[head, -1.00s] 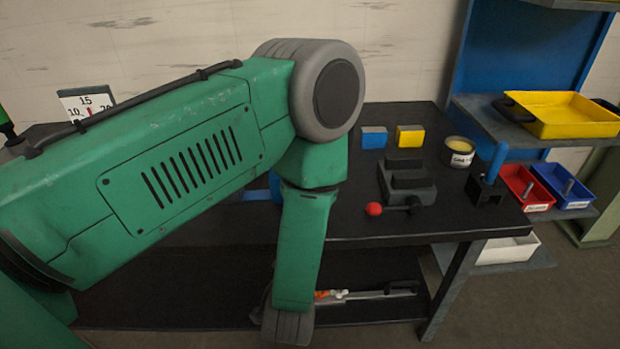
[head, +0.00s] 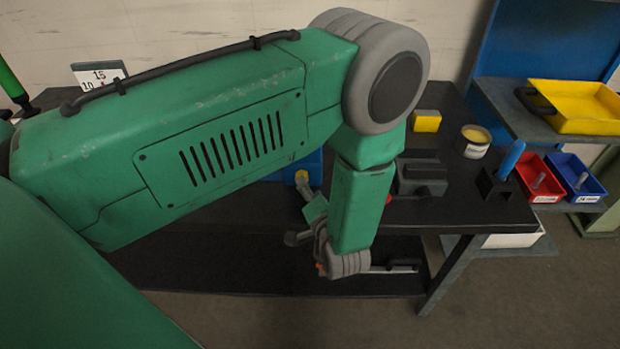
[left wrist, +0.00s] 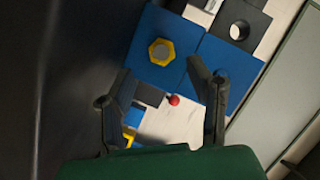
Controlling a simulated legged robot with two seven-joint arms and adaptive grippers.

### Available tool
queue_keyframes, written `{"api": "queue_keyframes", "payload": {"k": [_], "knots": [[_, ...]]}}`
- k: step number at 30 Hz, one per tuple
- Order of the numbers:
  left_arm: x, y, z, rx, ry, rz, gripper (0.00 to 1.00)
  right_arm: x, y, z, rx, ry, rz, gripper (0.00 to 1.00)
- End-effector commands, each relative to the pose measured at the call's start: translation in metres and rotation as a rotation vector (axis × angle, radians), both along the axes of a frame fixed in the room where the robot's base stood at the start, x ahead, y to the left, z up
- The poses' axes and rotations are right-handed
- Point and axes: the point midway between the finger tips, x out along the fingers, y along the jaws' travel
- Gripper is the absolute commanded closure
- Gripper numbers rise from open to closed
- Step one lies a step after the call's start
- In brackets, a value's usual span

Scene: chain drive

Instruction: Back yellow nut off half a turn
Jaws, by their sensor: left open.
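The yellow nut (left wrist: 161,51) is a hexagon around a grey round centre on a blue block (left wrist: 150,22) in the left wrist view. In the head view, a small yellow part (head: 301,176) shows by the blue block (head: 272,174), mostly behind my left arm. My left gripper (left wrist: 158,68) is open and empty; its two fingers stand apart, with the nut beyond their tips. In the head view the hand is partly hidden by my forearm. My right gripper is in neither view.
A dark vise-like block (head: 420,176), a yellow block (head: 426,121), a tin (head: 474,142) and a blue-handled tool (head: 510,160) stand on the bench at right. A red ball knob (left wrist: 174,100) shows between my fingers. Red (head: 540,188) and blue (head: 590,193) bins are farther right.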

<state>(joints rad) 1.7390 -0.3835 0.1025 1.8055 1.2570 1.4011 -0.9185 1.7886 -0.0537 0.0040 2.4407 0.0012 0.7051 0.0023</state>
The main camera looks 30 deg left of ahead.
Motion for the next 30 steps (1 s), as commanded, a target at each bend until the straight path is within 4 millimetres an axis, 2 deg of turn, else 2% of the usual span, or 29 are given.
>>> {"api": "queue_keyframes", "payload": {"k": [3,9,14,19,20,21,24,30], "knots": [[0.012,0.015,-0.003,0.002,-0.001,0.004,0.53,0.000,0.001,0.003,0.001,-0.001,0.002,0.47],[0.025,0.016,-0.004,0.015,-0.003,0.001,0.53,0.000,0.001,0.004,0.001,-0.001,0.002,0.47],[0.029,0.014,-0.003,0.021,-0.002,-0.001,0.53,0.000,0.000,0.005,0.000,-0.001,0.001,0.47],[0.028,0.022,-0.006,0.012,-0.002,0.001,0.53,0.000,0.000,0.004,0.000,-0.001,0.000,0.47],[0.028,0.023,-0.006,0.012,-0.001,0.002,0.57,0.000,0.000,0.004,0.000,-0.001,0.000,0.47],[0.027,0.025,-0.007,0.009,-0.002,0.002,0.71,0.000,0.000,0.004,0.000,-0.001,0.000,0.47],[0.027,0.030,-0.009,0.003,0.001,0.001,1.00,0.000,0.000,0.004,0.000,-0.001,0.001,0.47],[0.027,0.032,-0.012,0.002,0.008,0.006,1.00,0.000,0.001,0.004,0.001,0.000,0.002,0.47]]}}
